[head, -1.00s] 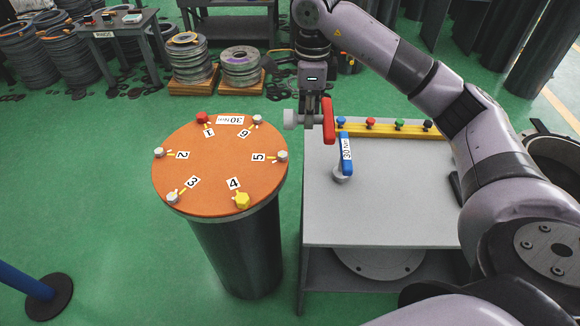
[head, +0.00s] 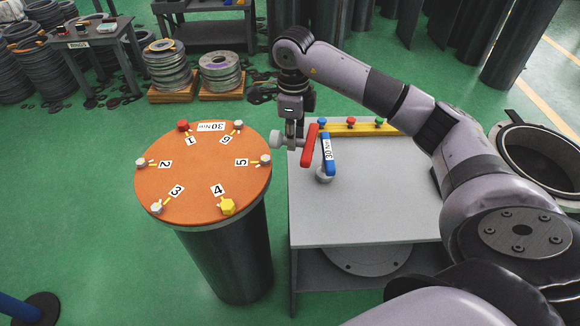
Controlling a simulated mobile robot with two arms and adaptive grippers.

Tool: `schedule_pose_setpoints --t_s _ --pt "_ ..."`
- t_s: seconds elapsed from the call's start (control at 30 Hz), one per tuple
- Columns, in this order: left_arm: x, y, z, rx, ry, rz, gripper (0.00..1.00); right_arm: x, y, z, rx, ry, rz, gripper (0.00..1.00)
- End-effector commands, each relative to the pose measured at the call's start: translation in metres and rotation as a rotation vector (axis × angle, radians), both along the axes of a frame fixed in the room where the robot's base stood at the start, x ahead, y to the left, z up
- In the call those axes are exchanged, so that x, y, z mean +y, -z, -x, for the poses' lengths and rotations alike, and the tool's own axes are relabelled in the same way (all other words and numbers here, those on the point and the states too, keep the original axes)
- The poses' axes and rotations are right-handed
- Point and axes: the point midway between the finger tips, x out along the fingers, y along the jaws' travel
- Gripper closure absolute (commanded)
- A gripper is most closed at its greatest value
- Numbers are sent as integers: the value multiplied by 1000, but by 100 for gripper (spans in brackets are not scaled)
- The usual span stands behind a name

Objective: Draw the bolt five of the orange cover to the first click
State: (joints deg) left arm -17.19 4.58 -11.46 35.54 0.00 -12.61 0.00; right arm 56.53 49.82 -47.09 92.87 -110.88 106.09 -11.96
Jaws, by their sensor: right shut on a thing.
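The orange cover (head: 205,180) lies on a dark cylinder and carries numbered bolts around its rim. Bolt five (head: 265,159) is grey and sits at the cover's right edge beside its "5" label. My right gripper (head: 291,139) is shut on a red-handled tool (head: 309,147) with a grey head (head: 276,142) on its left end. The head is just above and right of bolt five in the picture; the two appear apart. A red cap is on bolt one (head: 183,125) and a yellow one on bolt four (head: 227,206). My left gripper is out of view.
A grey table (head: 370,215) stands right of the cylinder. A blue tool (head: 329,155) marked 30 Nm is on it, near a yellow rack (head: 350,130) with coloured knobs. An open dark cylinder (head: 545,155) is at far right.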

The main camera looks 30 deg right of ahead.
Motion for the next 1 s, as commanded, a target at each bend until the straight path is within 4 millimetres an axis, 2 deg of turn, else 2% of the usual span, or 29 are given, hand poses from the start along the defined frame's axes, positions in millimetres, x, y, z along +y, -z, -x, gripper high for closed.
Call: schedule_pose_setpoints --t_s 0.1,0.3,0.53,0.73,1.0 --pt "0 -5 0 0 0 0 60 0 32 1 5 0 -1 100" --pt "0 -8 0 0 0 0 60 0 67 0 1 0 -1 100" --pt "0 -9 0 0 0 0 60 1 84 0 1 -1 -1 100" --pt "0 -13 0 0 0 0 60 0 111 0 1 0 -1 100" --pt "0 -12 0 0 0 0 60 0 114 0 -2 -1 -1 100"
